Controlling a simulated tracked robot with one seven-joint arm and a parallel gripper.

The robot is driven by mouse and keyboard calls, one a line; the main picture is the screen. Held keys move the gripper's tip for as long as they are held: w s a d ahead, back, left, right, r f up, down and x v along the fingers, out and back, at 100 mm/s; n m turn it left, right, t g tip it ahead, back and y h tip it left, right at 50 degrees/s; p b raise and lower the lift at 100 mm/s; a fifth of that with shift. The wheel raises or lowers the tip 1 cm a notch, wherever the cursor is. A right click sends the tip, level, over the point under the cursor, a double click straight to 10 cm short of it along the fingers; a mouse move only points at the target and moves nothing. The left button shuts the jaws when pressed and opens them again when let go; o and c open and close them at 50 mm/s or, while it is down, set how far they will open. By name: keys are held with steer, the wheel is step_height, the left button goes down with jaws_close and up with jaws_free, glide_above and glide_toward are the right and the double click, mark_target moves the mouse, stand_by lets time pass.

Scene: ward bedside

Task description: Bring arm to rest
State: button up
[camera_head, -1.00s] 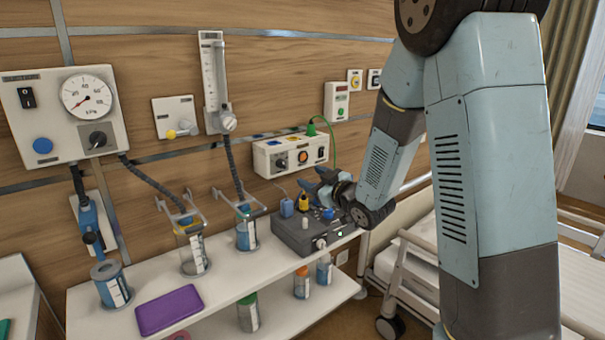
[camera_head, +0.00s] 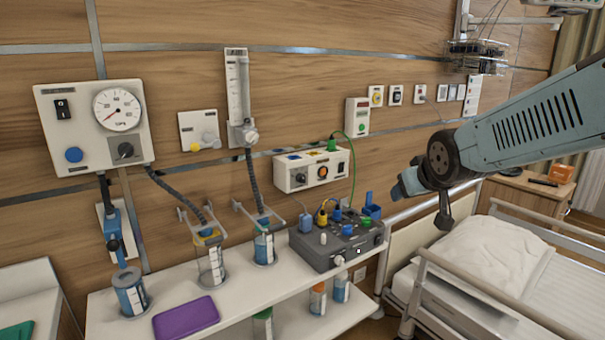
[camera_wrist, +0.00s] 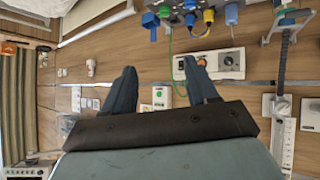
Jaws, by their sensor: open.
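My arm reaches in from the right edge of the head view, raised over the bed side. My gripper (camera_head: 408,187) is at its left end, in the air to the right of the grey device box and apart from it. In the wrist view my gripper (camera_wrist: 161,80) shows two blue-grey fingers spread apart with nothing between them. The wall, with a green-buttoned white unit (camera_wrist: 162,97), shows beyond the fingers. The gripper touches nothing that I can see.
The grey box (camera_head: 340,248) with coloured plugs stands on the white shelf (camera_head: 185,285), with a purple pad (camera_head: 186,317) and several canisters. A bed with a white pillow (camera_head: 485,252) is at right. A wire basket (camera_head: 478,54) hangs at upper right.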

steer(key=s+m+g, duration=0.2)
steer(key=s+g, duration=0.2)
steer(key=s, duration=1.4)
steer(key=shift+r+g, duration=0.3)
steer(key=shift+r, duration=0.05)
stand_by(0.4)
